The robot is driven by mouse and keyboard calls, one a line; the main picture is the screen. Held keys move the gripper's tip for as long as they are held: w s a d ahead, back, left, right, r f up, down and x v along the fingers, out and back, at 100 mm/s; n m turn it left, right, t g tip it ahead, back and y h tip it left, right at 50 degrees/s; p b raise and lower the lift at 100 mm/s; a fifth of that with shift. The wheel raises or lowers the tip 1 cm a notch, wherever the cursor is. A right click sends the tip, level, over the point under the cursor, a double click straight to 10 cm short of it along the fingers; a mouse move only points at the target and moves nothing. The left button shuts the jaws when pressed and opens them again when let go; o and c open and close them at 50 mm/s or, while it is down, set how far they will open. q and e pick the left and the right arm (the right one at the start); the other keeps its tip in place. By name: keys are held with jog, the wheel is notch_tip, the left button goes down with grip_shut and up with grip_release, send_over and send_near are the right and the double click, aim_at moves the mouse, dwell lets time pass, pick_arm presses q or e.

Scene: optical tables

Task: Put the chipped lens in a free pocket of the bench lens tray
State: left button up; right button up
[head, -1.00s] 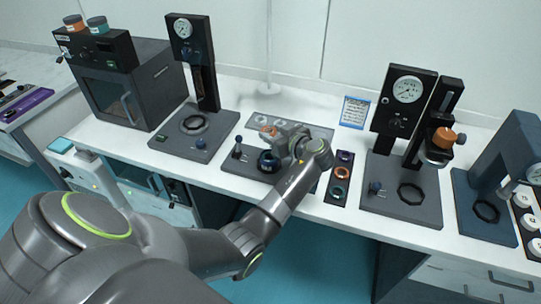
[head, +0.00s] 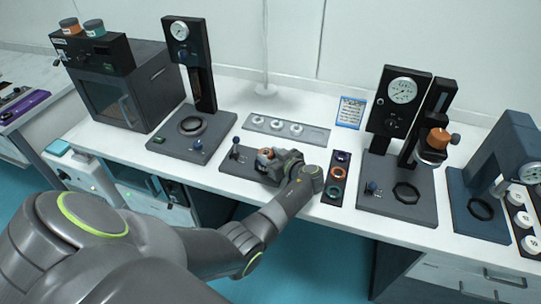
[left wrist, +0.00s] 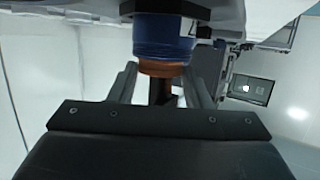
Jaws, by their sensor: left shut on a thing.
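My left gripper (head: 268,158) is shut on an orange piece (head: 264,155) low over a dark base plate (head: 235,180). In the left wrist view the orange piece (left wrist: 163,68) sits between the fingers, against a blue round part (left wrist: 163,35); I cannot tell whether they are joined. A dark tray (head: 328,203) to the right holds purple, teal and orange rings. A grey tray (head: 318,136) behind the gripper has three white round spots. I cannot tell which is the lens tray, or pick out a chipped lens. My right gripper is not in view.
A gauge stand (head: 188,70) stands left of the gripper and another (head: 400,110) to the right. A dark oven (head: 125,95) is at the back left, a blue-grey press (head: 500,160) at the right. A small sign (head: 351,112) lies behind. White bench shows between them.

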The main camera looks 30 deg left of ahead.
pick_arm(q)
jog(key=shift+f, duration=0.1)
jog(key=o, duration=1)
